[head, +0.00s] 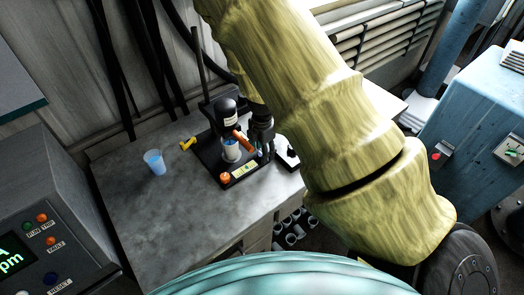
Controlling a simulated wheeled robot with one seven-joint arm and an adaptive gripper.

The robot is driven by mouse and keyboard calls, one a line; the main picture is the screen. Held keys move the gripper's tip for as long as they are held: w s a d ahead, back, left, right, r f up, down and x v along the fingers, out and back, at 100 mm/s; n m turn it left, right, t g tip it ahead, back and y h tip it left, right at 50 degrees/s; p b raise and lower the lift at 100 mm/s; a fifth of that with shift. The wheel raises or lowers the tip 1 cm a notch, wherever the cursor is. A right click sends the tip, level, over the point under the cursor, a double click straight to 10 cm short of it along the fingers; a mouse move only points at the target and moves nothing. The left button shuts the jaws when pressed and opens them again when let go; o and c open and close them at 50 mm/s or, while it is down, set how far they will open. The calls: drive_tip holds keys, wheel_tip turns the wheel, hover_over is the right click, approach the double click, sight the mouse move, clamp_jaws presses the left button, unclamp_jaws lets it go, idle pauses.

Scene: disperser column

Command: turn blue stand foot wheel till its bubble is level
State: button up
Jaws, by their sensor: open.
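The disperser stand has a black base (214,172) on the grey bench, with an upright rod and a dark motor head (227,112). A pale label or level plate (245,170) lies on the base's front, too small to read a bubble. An orange foot wheel (225,178) sits at the base's front left corner. My gripper (261,154) is open and points down at the base's right side. A little blue shows by its fingertips, perhaps the blue foot wheel, mostly hidden. I cannot tell whether the fingers touch it.
A vessel (231,151) stands on the base beside an orange handle (243,138). A blue cup (155,162) and a yellow piece (187,144) are to the left. A black-and-white box (287,158) sits close right. The bench's left front is clear.

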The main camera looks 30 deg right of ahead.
drive_tip(key=shift+f, duration=0.4)
drive_tip(key=c, duration=1)
drive_tip(key=shift+r+p, duration=0.1)
drive_tip(key=shift+p, duration=0.35)
